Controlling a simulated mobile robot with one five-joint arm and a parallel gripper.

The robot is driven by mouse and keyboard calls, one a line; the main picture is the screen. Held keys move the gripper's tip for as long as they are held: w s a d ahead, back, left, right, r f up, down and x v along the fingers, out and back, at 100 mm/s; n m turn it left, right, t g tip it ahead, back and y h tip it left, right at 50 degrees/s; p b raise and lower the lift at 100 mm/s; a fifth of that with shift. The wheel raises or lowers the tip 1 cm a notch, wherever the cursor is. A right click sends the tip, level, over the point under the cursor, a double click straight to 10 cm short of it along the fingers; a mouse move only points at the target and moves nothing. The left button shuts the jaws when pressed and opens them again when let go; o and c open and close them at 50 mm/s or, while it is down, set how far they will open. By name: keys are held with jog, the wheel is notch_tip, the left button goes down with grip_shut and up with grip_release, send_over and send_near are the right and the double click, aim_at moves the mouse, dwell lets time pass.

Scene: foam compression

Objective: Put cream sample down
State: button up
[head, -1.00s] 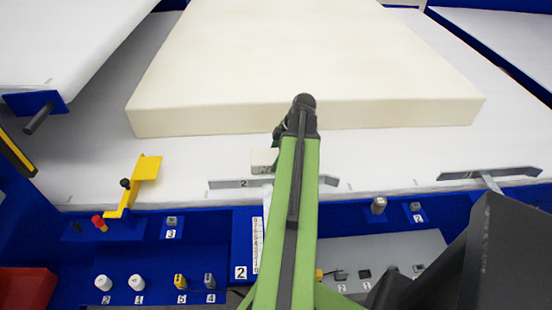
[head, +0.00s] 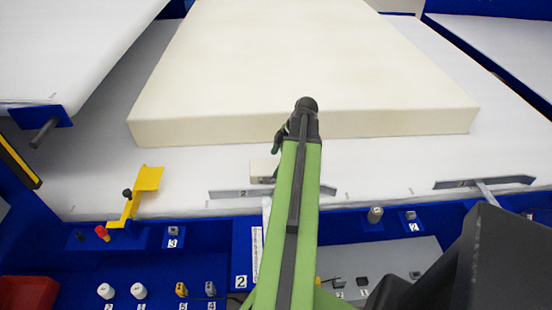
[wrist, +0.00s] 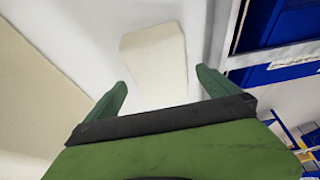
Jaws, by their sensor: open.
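The cream sample (wrist: 155,65) is a small pale block resting on the white surface in the wrist view. It lies just ahead of and between the two green fingers of my gripper (wrist: 162,88), which are apart and not closed on it. In the head view the sample (head: 262,171) shows as a small cream piece left of my arm, in front of the big foam slab, partly hidden by the arm. In that view a dark green finger of my gripper (head: 281,138) shows beside the arm's end.
A large cream foam slab (head: 300,70) lies on the white table (head: 90,180) behind the sample. A yellow bracket (head: 148,180) is at left. Blue panels with knobs and switches (head: 139,291) lie in front.

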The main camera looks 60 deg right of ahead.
jog(key=p+v, duration=0.6)
jog(key=v, duration=0.2)
jog(key=shift+r, duration=0.4)
